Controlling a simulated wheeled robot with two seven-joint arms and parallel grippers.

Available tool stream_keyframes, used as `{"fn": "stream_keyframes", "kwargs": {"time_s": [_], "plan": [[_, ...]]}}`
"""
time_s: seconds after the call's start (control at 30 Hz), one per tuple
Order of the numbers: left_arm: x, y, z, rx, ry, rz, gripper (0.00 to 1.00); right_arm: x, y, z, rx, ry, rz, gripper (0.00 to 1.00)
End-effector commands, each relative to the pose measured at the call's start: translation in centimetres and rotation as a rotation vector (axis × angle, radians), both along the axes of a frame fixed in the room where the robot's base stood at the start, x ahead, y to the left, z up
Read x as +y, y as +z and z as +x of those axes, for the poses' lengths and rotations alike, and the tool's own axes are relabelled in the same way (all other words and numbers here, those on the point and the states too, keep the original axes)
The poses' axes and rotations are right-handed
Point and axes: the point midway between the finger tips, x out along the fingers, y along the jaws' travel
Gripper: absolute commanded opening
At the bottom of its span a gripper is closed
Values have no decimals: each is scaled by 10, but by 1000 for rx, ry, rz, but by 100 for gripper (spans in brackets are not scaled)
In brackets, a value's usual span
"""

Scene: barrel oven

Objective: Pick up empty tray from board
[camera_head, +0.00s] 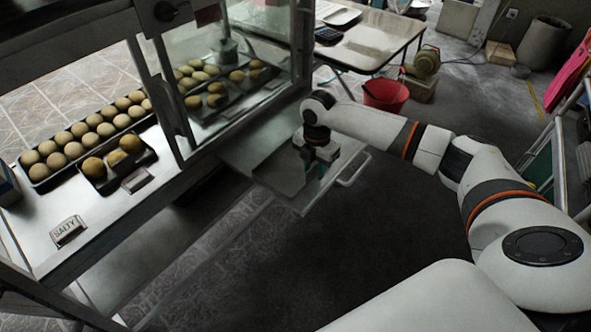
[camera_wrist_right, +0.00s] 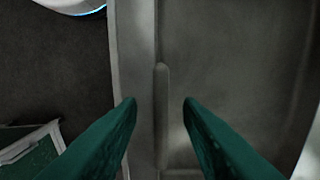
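The empty tray (camera_head: 278,169) is a flat dark grey sheet lying on the pull-out board (camera_head: 237,134) under the glass cabinet. My right gripper (camera_head: 318,176) points down at the tray's right side, near the board's edge. In the right wrist view its two green fingers (camera_wrist_right: 160,103) are apart. A narrow raised strip (camera_wrist_right: 161,115), apparently the tray's rim or handle, lies between them. The tray's dark flat inside (camera_wrist_right: 235,70) shows to the right. I cannot tell whether the fingertips touch the tray. My left gripper is not in view.
A light metal handle (camera_head: 354,170) sticks out from the board's right edge. The counter at left holds trays of round buns (camera_head: 72,143) and a "SALTY" sign (camera_head: 68,231). A red bucket (camera_head: 386,95) and a table (camera_head: 372,40) stand behind. The floor in front is clear.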

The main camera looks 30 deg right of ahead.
Motion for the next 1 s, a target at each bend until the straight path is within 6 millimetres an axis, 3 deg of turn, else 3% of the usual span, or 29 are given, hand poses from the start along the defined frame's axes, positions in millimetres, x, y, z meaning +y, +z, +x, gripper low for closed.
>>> {"fn": "stream_keyframes", "kwargs": {"time_s": [0.3, 0.5, 0.87, 1.0], "plan": [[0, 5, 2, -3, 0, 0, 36, 0, -7, 0, -1, 1, 0, 33], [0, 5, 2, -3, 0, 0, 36, 0, -7, 0, -1, 1, 0, 0], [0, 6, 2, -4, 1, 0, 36, 0, -5, 0, -3, 1, 1, 0], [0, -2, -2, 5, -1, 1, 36, 0, 11, 1, -4, 0, 1, 0]]}}
